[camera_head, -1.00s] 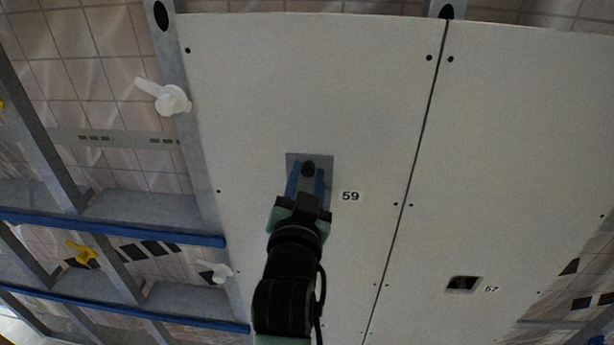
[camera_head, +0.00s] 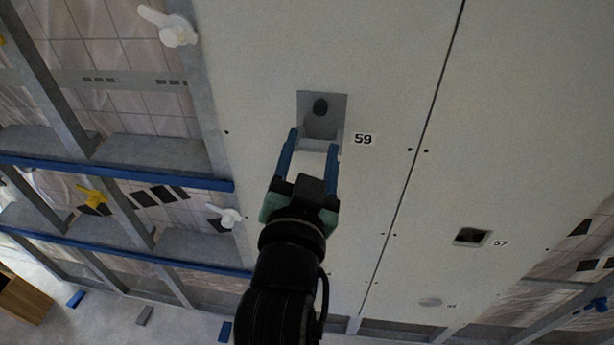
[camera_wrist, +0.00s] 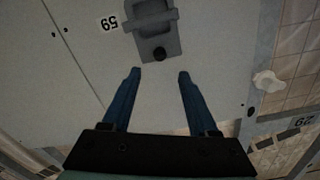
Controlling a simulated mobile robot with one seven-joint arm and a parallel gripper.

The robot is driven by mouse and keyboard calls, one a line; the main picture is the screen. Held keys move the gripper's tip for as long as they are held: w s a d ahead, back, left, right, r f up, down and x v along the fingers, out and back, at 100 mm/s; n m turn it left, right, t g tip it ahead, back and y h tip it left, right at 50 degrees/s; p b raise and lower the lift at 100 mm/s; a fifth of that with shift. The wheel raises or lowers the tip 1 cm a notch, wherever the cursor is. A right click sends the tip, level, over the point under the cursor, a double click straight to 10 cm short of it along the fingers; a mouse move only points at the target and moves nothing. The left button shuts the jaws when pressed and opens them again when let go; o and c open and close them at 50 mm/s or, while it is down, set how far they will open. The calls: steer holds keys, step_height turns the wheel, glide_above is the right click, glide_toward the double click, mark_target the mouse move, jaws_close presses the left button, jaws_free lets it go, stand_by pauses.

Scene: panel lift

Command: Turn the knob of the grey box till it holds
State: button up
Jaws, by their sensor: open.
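The grey box (camera_head: 308,118) is a small grey plate-like fixture on the white panel, beside the number 59. Its dark round knob (camera_head: 320,106) sticks out from its upper part. The box (camera_wrist: 169,40) and the knob (camera_wrist: 159,53) also show in the wrist view, at the top centre. My gripper (camera_head: 312,140) has two blue fingers spread apart with nothing between them. In the head view its fingertips lie just below the knob. In the wrist view my gripper (camera_wrist: 160,72) points at the knob, which sits just beyond and between the fingertips, clear of both.
The white panel (camera_head: 270,60) meets a second panel (camera_head: 520,120) at a seam on the right, with a square opening (camera_head: 472,237) near number 57. Left of the panel, a metal frame carries blue rails (camera_head: 110,172), white handles (camera_head: 172,27) and a yellow handle (camera_head: 92,196).

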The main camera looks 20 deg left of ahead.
steer(key=shift+b+v, duration=0.45)
steer(key=shift+v, duration=1.75)
steer(key=s+d+r+t+h, duration=0.1)
steer(key=d+r+t, duration=0.2)
steer(key=r, duration=0.7)
steer(key=s+d+r+t+h, duration=0.2)
steer(key=d+r, duration=0.4)
steer(key=r, duration=0.5)
steer(key=s+d+r+t+h, duration=0.1)
steer(key=d+r+t, duration=0.4)
steer(key=r, duration=0.6)
steer(key=shift+s+r+n+h, duration=0.2)
steer(key=shift+r+n+h, duration=0.1)
steer(key=shift+h, duration=0.2)
steer(key=shift+d, duration=0.15)
